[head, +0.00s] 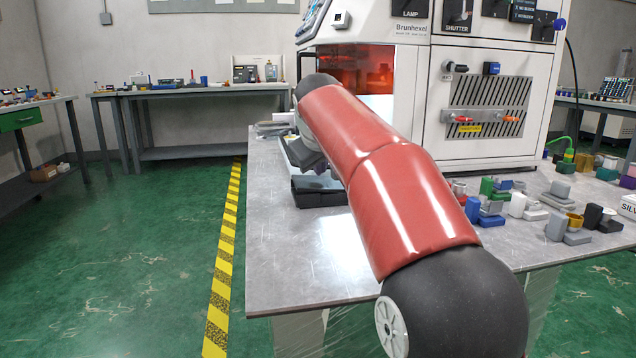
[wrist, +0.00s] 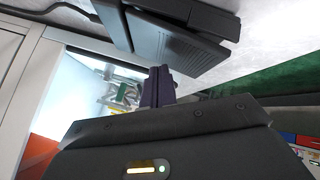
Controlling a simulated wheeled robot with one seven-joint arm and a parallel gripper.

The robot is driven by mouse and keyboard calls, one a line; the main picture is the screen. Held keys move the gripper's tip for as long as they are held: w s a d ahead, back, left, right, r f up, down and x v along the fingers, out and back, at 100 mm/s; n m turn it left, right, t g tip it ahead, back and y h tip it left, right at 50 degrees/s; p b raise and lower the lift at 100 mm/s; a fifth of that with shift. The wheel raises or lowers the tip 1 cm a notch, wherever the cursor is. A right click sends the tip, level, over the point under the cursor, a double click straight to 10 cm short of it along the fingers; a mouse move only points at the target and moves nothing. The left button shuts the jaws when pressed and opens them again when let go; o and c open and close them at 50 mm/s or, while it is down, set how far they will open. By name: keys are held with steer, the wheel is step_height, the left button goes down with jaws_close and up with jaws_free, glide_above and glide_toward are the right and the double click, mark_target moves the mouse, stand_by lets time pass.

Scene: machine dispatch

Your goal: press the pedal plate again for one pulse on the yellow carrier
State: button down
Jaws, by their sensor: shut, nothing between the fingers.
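The dark pedal with its ribbed, sloping plate (wrist: 180,47) shows at the top of the wrist view. In the head view the black pedal unit (head: 318,196) lies on the grey table, partly hidden by my arm. My gripper (wrist: 159,76) is shut and empty, its dark purple fingers pointing at the plate's edge. I cannot tell whether the tips touch it. In the head view my arm hides most of the gripper. I cannot make out the yellow carrier for certain; small yellow and green parts (wrist: 122,94) show in the bright opening in the wrist view.
The white Brunhexel machine (head: 490,100) with its orange-lit chamber (head: 362,72) stands at the back of the table (head: 300,262). Several small coloured blocks and fittings (head: 490,200) crowd the table's right side. The front left of the tabletop is clear.

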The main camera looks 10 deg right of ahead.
mark_target(323, 183)
steer(key=shift+f, duration=0.35)
steer(key=shift+a+f+b, duration=0.1)
steer(key=shift+f+b, duration=0.5)
steer(key=shift+f, duration=0.2)
stand_by(0.8)
steer(key=shift+r, duration=0.15)
steer(key=shift+r+p, duration=0.95)
steer(key=shift+p, duration=0.15)
steer(key=shift+r, duration=0.15)
steer(key=r+p, duration=0.5)
steer(key=shift+d, duration=0.4)
steer(key=shift+f, duration=0.1)
